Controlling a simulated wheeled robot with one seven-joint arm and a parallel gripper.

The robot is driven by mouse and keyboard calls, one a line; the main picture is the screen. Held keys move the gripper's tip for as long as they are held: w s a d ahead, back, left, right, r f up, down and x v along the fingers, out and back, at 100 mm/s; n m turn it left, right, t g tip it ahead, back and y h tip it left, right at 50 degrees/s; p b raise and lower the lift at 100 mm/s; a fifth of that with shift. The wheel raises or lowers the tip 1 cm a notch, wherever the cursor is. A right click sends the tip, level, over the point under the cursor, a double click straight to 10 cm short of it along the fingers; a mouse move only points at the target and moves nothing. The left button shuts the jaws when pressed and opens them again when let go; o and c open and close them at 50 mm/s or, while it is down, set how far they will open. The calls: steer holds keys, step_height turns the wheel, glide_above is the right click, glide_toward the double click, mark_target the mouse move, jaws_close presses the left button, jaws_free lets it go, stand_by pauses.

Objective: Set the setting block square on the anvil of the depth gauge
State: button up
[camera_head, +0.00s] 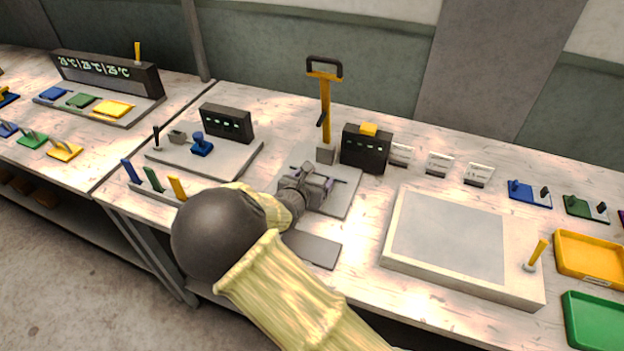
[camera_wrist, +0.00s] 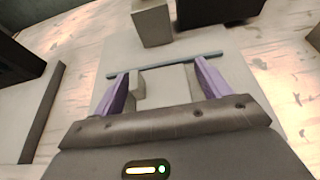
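My gripper (camera_head: 318,186) is over the light grey base plate (camera_head: 345,201) of the stand with the yellow lever. In the wrist view its purple fingers (camera_wrist: 162,80) are apart, with only pale plate and a thin blue-grey bar (camera_wrist: 165,64) seen between and beyond them. To the left, a grey plate (camera_head: 222,168) carries a black display box (camera_head: 227,123), a blue knobbed piece (camera_head: 202,145), a small grey block (camera_head: 178,137) and a dark upright pin. I cannot tell for certain which pieces are the setting block and the depth gauge's anvil.
The yellow lever (camera_head: 325,108) rises behind my gripper from a grey block (camera_head: 326,154). A black box (camera_head: 366,149) with a yellow top stands right of it. A dark flat pad (camera_head: 314,250) lies in front. A large grey slab (camera_head: 396,255) fills the right.

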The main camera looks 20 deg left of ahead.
steer(key=shift+r, duration=0.15)
steer(key=shift+s, duration=0.2)
steer(key=v, duration=1.1)
steer(key=shift+s+r, duration=0.15)
steer(key=shift+s, duration=0.15)
stand_by(0.3)
